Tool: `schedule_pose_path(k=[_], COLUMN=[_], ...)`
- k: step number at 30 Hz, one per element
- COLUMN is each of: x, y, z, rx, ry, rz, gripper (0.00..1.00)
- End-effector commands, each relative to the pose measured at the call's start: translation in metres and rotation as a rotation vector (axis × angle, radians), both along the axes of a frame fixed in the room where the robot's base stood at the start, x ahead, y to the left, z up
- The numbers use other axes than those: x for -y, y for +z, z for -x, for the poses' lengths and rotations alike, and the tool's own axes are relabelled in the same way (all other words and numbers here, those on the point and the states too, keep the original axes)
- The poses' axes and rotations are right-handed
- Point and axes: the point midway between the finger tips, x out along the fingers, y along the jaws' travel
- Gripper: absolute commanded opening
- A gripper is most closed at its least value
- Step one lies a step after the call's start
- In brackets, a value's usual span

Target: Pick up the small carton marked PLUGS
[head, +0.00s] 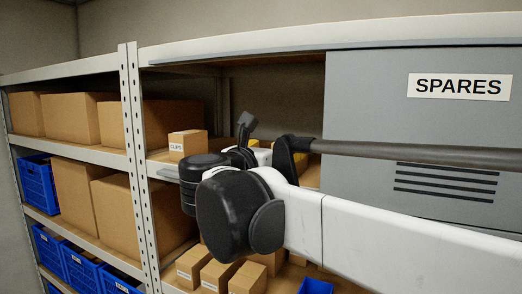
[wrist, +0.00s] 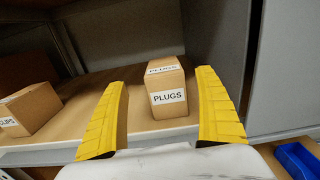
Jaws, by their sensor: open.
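The small carton marked PLUGS (wrist: 167,88) stands upright on a shelf board in the wrist view, with labels on its front and top. My gripper (wrist: 163,90) is open, its two yellow fingers spread to the left and right of the carton in the picture. The carton is between the fingers in the view, and I cannot tell how far ahead it is. No touch shows. In the head view my arm hides the PLUGS carton, and only a little yellow of my gripper shows behind the wrist.
A carton marked CLIPS (wrist: 29,108) stands left of the PLUGS carton; it also shows in the head view (head: 187,145). A grey SPARES cabinet (head: 424,130) closes off the right side. More cartons (head: 219,274) and a blue bin (head: 316,287) are below.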

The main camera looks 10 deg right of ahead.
Motion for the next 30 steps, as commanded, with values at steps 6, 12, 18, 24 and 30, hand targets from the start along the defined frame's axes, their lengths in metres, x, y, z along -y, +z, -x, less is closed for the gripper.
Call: schedule_pose_path(k=[6, 12, 18, 24, 30], x=[0.014, 0.036, 0.047, 0.047, 0.047], y=[0.002, 0.010, 0.008, 0.007, 0.007], z=[-0.018, -0.037, -0.054, -0.055, -0.055], rx=[0.000, 0.000, 0.000, 0.000, 0.000], ry=[-0.002, -0.004, -0.001, 0.000, 0.000], rz=[-0.002, -0.002, -0.003, -0.004, -0.004], gripper=[0.81, 0.81, 0.81, 0.81, 0.27])
